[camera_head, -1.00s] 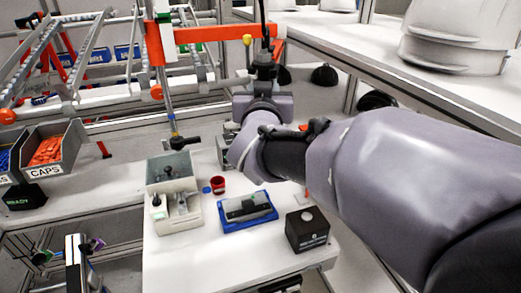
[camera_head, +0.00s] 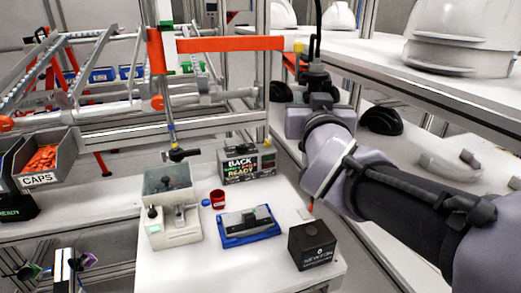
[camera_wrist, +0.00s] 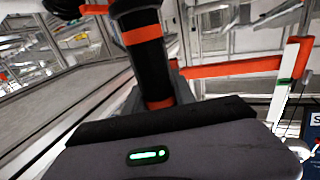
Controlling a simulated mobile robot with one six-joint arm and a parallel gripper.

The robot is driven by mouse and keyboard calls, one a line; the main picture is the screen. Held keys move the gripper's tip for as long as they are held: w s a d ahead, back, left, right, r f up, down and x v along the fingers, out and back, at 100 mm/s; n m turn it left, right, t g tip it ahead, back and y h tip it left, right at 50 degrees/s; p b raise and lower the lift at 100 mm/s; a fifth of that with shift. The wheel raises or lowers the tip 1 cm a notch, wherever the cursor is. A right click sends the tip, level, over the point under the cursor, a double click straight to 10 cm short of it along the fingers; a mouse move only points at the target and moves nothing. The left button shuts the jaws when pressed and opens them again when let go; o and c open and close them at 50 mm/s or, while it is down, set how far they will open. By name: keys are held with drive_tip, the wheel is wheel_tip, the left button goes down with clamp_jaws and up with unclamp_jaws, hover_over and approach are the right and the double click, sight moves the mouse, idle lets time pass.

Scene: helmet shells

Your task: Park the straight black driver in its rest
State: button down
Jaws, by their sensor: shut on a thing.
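The straight black driver (camera_wrist: 142,45) has orange bands and rises from my gripper in the wrist view. In the head view its dark upper length (camera_head: 318,25) stands roughly upright above my gripper (camera_head: 318,80), right of the orange beam. My gripper is shut on the driver, which is held up in the air. The lower end of the driver is hidden by my wrist. I cannot tell which fixture is the driver's rest.
The white table (camera_head: 180,270) holds a grey fixture (camera_head: 172,228), red cup (camera_head: 217,198), blue tray (camera_head: 238,238), black box (camera_head: 311,245) and display box (camera_head: 247,165). The orange beam (camera_head: 235,44) is left of the driver. A helmet shelf (camera_head: 450,100) is at right.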

idle(0.3)
drive_tip(key=w+d+b, duration=0.2)
drive_tip(key=w+b, duration=0.1)
drive_tip(key=w+d+b, duration=0.1)
drive_tip(key=w, duration=0.1)
drive_tip(key=shift+d+f, duration=0.1)
drive_tip(key=shift+f, duration=0.15)
drive_tip(key=shift+w+d+r+b, duration=0.15)
drive_tip(key=shift+w+r+b, duration=0.05)
drive_tip(key=shift+r+b, duration=0.1)
drive_tip(key=c, duration=1)
unclamp_jaws()
drive_tip(key=shift+o, duration=0.6)
drive_tip(key=shift+f, duration=0.1)
drive_tip(key=o, duration=0.7)
